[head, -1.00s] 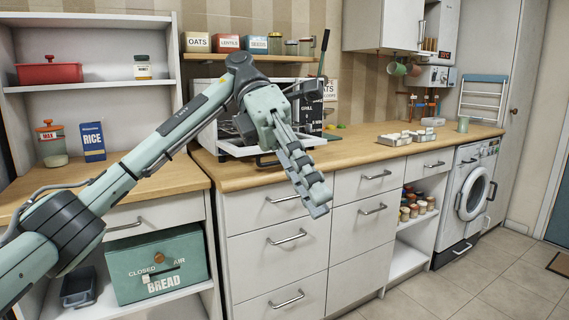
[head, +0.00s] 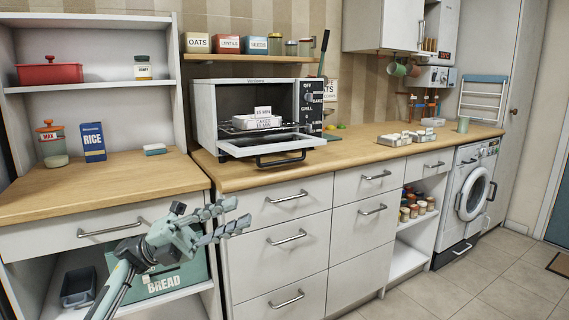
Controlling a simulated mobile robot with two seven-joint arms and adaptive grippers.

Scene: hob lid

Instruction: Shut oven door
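A white countertop oven (head: 204,112) stands on the wooden counter in the head view. Its door (head: 272,143) is hinged at the bottom and hangs open towards me, lowered to about level, with a dark handle (head: 281,160) at its front edge. A white labelled block (head: 258,120) sits inside on the rack. My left gripper (head: 241,215) is low in front of the drawers, below and left of the door and apart from it. Its fingers are spread and nothing is between them. My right gripper is not in view.
A green bread bin (head: 185,278) is behind my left arm on the lower shelf. Several small white boxes (head: 404,138) stand on the counter to the right.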

